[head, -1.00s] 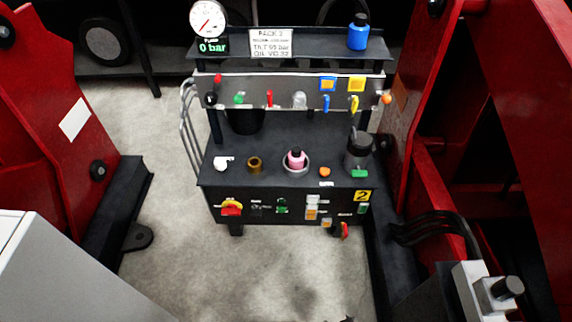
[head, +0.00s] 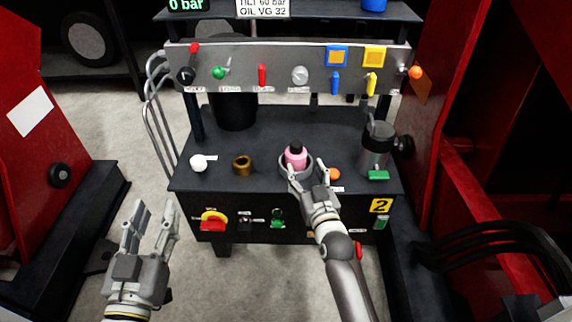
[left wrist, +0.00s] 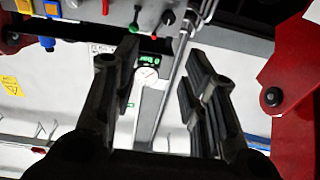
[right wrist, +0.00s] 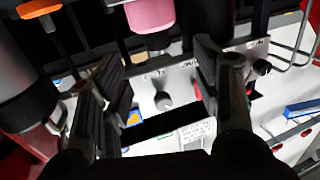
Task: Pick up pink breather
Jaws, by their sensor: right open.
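In the right wrist view, nothing is between the fingers. My left gripper (head: 154,212) is open and empty, in front of the unit at the lower left.
On the shelf are a white knob (head: 198,162), a brass ring (head: 242,165), an orange cap (head: 334,174) and a grey canister (head: 376,148). A valve panel (head: 300,70) with levers stands behind. Red machine frames (head: 500,130) flank the unit.

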